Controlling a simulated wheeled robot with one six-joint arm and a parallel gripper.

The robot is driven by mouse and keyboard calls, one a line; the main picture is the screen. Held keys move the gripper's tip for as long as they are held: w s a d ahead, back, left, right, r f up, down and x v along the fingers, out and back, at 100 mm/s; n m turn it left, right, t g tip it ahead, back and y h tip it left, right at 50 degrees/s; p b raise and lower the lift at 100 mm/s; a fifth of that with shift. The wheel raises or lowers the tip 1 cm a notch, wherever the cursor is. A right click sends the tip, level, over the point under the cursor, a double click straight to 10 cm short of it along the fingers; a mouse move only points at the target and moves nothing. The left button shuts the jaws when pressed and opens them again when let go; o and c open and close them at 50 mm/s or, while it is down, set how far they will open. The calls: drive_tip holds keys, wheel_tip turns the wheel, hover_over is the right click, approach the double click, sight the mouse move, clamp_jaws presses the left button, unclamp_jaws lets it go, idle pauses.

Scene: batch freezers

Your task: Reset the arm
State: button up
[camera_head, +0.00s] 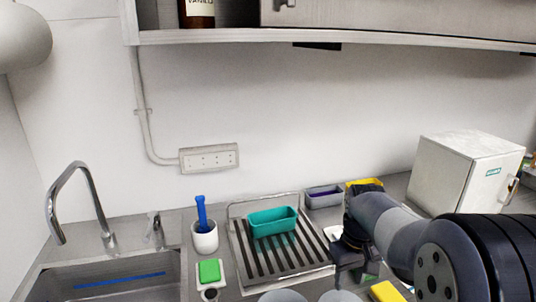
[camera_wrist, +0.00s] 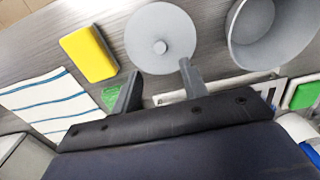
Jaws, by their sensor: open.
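My gripper (camera_wrist: 160,92) shows in the wrist view with its two fingers apart and nothing between them. In the head view my arm reaches in from the right, and the gripper end (camera_head: 350,268) hangs over the counter beside the drying rack. A grey round lid-like disc with a small knob (camera_wrist: 160,38) lies just beyond the fingertips in the wrist view. A green item (camera_wrist: 110,97) is partly hidden behind the left finger.
A teal tub (camera_head: 272,222) sits on the slatted drying rack (camera_head: 240,262). A white cup with a blue-handled tool (camera_head: 205,238), a green sponge (camera_head: 209,271) and the sink (camera_head: 110,278) are left. A yellow sponge (camera_wrist: 89,53) and striped cloth (camera_wrist: 45,103) lie near my gripper. A white box (camera_head: 465,172) stands right.

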drive_tip(key=s+a+r+b, duration=0.15)
drive_tip(key=a+r, duration=0.25)
drive_tip(key=a, duration=0.4)
drive_tip(key=s+a+r+b, duration=0.1)
drive_tip(key=s+a+r, duration=0.2)
drive_tip(key=a, duration=0.5)
wheel_tip(320, 180, down, 9)
drive_tip(key=shift+w+d+r, duration=0.1)
drive_tip(key=shift+w+r, duration=0.15)
drive_tip(key=shift+r, duration=1)
drive_tip(key=shift+w+d+r, duration=0.1)
drive_tip(key=shift+w+r, duration=0.1)
drive_tip(key=shift+r, duration=1.05)
